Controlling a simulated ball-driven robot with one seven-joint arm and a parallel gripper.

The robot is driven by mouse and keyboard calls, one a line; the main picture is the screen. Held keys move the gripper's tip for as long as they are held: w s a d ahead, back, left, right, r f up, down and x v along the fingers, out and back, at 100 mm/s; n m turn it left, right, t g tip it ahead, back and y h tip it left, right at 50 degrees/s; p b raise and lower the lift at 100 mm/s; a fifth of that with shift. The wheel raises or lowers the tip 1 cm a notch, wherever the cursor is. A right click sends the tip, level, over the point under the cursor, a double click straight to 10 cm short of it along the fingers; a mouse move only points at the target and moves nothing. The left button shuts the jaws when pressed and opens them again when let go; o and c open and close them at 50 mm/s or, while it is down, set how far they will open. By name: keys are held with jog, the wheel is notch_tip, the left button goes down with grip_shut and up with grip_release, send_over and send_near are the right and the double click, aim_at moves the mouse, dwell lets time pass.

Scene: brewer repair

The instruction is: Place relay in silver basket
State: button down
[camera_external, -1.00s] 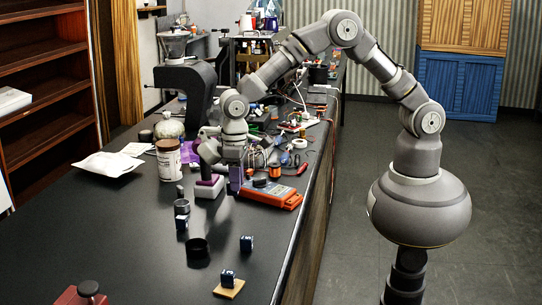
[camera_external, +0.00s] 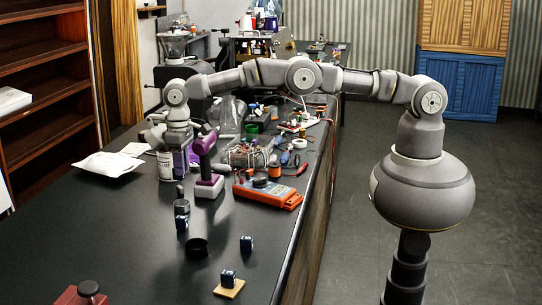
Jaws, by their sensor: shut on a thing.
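My gripper (camera_external: 180,152) points down at the left, in front of the white jar, and is shut on a small dark purple-blue block (camera_external: 180,161), which I take to be the relay. Its details are too small to tell, and the fingers partly hide it. The block is apart from the basket.
The purple drill (camera_external: 207,165) stands upright between my gripper and the basket.

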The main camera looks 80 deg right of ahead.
notch_tip(320, 180, down, 7)
jog(key=b, duration=0.4)
jog(key=shift+r, duration=0.15)
jog(key=c, duration=0.9)
grip_release()
notch_tip(320, 180, up, 7)
jog(key=p, duration=0.5)
jog(key=shift+r, duration=0.15)
